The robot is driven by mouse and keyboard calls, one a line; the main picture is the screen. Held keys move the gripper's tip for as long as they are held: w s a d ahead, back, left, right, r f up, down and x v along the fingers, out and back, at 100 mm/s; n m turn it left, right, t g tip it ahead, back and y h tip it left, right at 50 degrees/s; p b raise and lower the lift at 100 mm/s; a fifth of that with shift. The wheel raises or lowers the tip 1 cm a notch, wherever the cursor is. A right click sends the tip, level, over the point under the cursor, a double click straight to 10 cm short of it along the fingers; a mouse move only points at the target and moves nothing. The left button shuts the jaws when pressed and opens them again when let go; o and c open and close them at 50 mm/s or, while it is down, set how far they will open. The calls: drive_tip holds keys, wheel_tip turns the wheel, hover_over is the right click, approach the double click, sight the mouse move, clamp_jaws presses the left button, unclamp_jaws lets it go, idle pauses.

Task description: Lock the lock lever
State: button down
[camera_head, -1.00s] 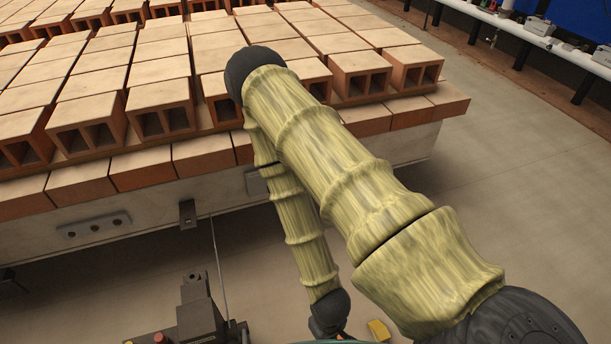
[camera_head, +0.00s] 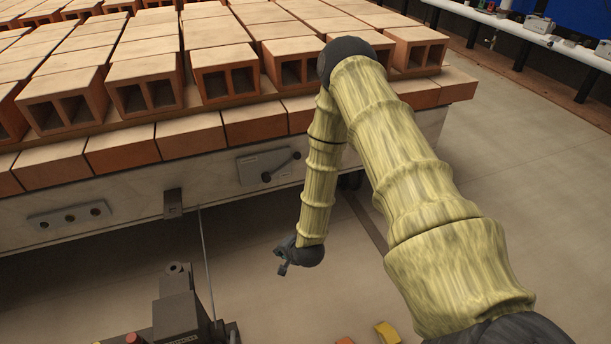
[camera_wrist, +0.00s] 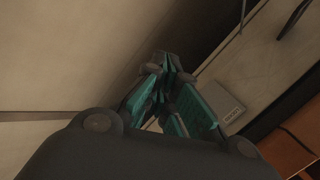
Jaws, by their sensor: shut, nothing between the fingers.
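The lock lever (camera_head: 281,167) is a dark handle on a grey plate (camera_head: 250,169) fixed to the side of the cart, below the bricks. Its arm slants up to the right from a round pivot. My gripper (camera_head: 281,262) hangs below the plate, in front of the cart and apart from the lever. In the wrist view my gripper (camera_wrist: 168,70) has its teal-sided fingers together, with nothing between them. A small grey labelled plate (camera_wrist: 225,101) shows right of the fingers. I cannot tell whether the lever itself shows there.
Rows of hollow bricks (camera_head: 225,72) cover the cart top. A thin rod (camera_head: 207,262) runs down nearby. Open floor (camera_head: 500,200) lies to the right.

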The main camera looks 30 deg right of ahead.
drive_tip(key=w+d+f+m+t+h+b, duration=0.1)
drive_tip(key=w+d+f+m+t+b, duration=0.15)
drive_tip(key=w+d+m+b, duration=0.5)
drive_tip(key=w+d+r+m+t+h+b, duration=0.1)
drive_tip(key=w+d+m+t+h+b, duration=0.1)
drive_tip(key=w+d+m+b, duration=0.2)
drive_tip(key=w+d+r+m+t+h+b, duration=0.2)
drive_tip(key=w+d+m+b, duration=0.3)
drive_tip(key=w+d, duration=0.5)
drive_tip(key=d+t, duration=0.1)
drive_tip(key=d, duration=0.6)
drive_tip(key=shift+d+r+h, duration=0.2)
drive_tip(key=shift+d+h, duration=0.1)
drive_tip(key=shift+d, duration=0.05)
drive_tip(key=b+x, duration=0.4)
drive_tip(key=x, duration=0.6)
drive_tip(key=shift+s+a+r+b, duration=0.1)
drive_tip(key=shift+a+r+b, duration=0.65)
drive_tip(key=shift+a+r, duration=0.65)
